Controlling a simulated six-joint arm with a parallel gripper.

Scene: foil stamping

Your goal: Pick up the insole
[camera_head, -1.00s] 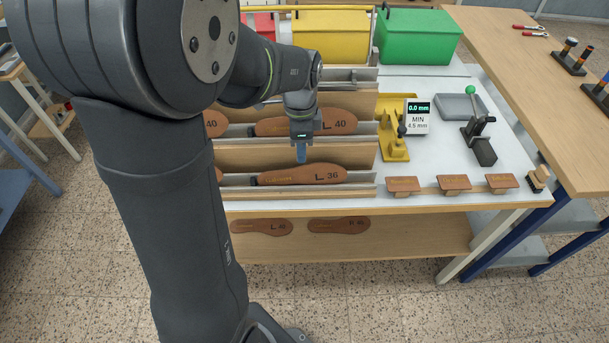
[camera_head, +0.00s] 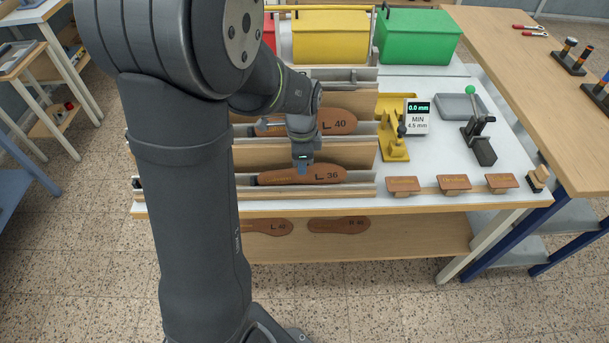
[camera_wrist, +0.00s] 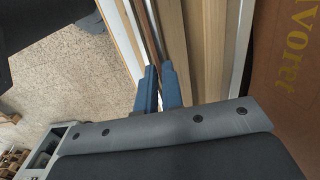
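The brown insole marked L 36 (camera_head: 332,174) stands on its long edge in the front slot of the wooden rack (camera_head: 262,156). My gripper (camera_head: 303,168) points down at the middle of this insole, and its fingertips overlap it in the head view. In the wrist view, the two blue fingers (camera_wrist: 160,70) are a little apart, and a thin brown edge, seemingly the insole's (camera_wrist: 151,38), runs down to the gap between them. Whether the fingers touch it is hard to tell.
Another insole, marked L 40 (camera_head: 338,122), stands in the slot behind. A yellow gauge stand (camera_head: 394,148) and a lever press (camera_head: 482,145) are to the right. Several brown stamps (camera_head: 453,183) line the front right edge. Insoles also show below the tabletop (camera_head: 338,225).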

